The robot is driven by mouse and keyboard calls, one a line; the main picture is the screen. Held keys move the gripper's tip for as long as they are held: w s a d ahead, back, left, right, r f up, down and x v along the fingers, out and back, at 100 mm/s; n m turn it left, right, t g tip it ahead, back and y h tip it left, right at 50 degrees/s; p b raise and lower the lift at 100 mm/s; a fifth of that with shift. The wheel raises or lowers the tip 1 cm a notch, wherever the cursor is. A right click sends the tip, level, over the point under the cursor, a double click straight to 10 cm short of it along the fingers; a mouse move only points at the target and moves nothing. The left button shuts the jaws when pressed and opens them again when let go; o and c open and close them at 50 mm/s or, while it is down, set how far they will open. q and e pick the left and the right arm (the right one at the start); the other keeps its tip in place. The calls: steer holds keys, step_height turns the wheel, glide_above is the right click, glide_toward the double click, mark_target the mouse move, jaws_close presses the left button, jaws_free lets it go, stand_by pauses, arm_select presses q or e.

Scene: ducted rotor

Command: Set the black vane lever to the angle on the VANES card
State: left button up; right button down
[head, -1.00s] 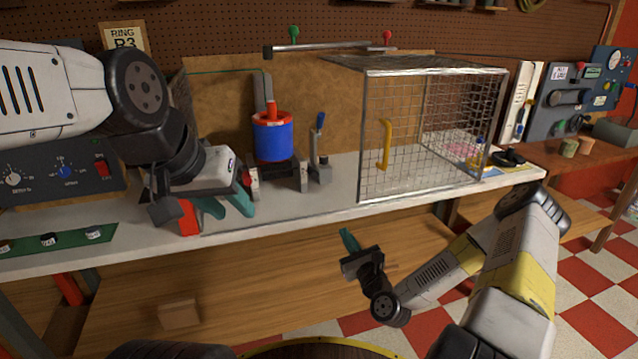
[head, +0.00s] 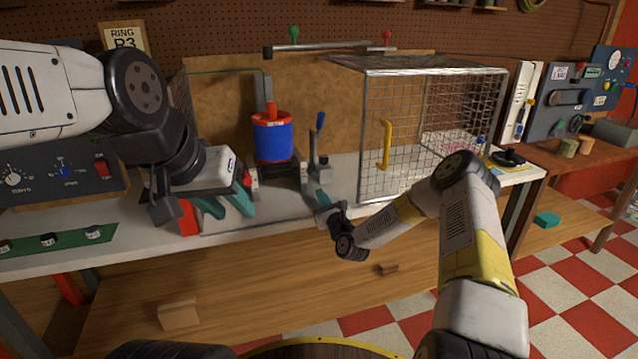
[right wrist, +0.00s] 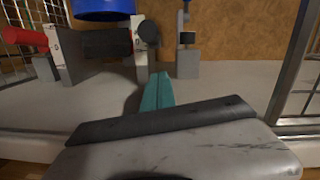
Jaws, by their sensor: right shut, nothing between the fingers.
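My right gripper (head: 323,197) is shut and empty, low over the bench's front edge. Its teal fingers show together in the right wrist view (right wrist: 158,92), pointing toward the stand under the blue drum. My left gripper (head: 226,204) is open, left of the stand. The blue drum with a red top (head: 272,137) stands on grey and black supports. A black cylindrical part (right wrist: 105,43) and a round black end (right wrist: 148,33) sit under it in the right wrist view; I cannot tell whether either is the vane lever. I cannot make out a VANES card or its angle.
A blue-handled lever (head: 320,122) stands on a grey post right of the drum. A wire cage (head: 430,76) with a yellow handle (head: 386,145) stands further right. A red piece (head: 188,217) is by my left gripper. The bench top between stand and cage is mostly clear.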

mark_target(311, 171)
steer(key=shift+a+r, duration=0.25)
steer(key=shift+r, duration=0.75)
steer(key=shift+a+r, duration=0.2)
steer(key=shift+r, duration=0.75)
steer(key=shift+r, duration=0.6)
steer(key=shift+f, duration=0.1)
